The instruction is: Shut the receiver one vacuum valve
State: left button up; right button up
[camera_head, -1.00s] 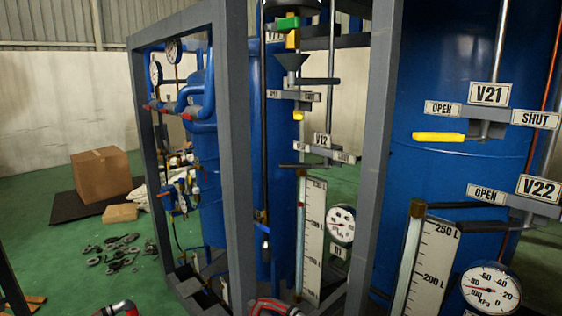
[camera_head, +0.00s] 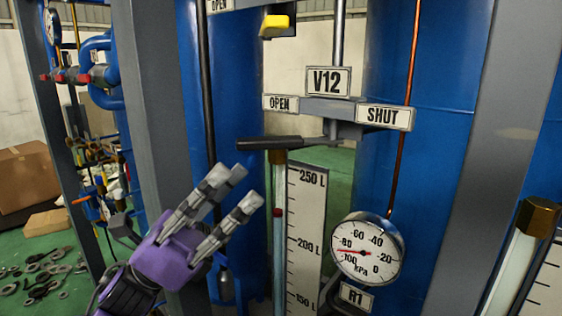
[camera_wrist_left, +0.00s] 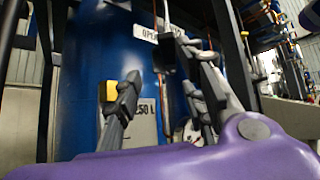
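My purple left gripper (camera_head: 243,189) is open and empty, below and left of the lever in the head view, with no contact visible. The left wrist view shows its fingers spread (camera_wrist_left: 165,95), with an OPEN plate (camera_wrist_left: 146,33) beyond.
A level scale (camera_head: 306,235) and sight tube stand just right of the gripper. Grey frame posts rise at the left (camera_head: 150,110) and right (camera_head: 490,150). A yellow handle (camera_head: 275,25) is above V12. A cardboard box (camera_head: 27,177) lies at far left.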

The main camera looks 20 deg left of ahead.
aim_at(265, 148)
pick_arm(q)
jog(key=d+r, duration=0.1)
jog(key=r, duration=0.1)
jog(key=d+r+m+g+p, duration=0.1)
jog(key=d+r, duration=0.1)
jog(key=w+d+r+m+p, duration=0.1)
jog(key=r, duration=0.1)
jog(key=shift+d+g+h, duration=0.3)
jog(key=shift+d+h, duration=0.05)
jog(key=shift+h, duration=0.05)
jog(key=shift+w+d+r+p, duration=0.2)
jog(key=shift+d+r+p, duration=0.1)
jog(key=shift+d, duration=0.05)
grip_shut()
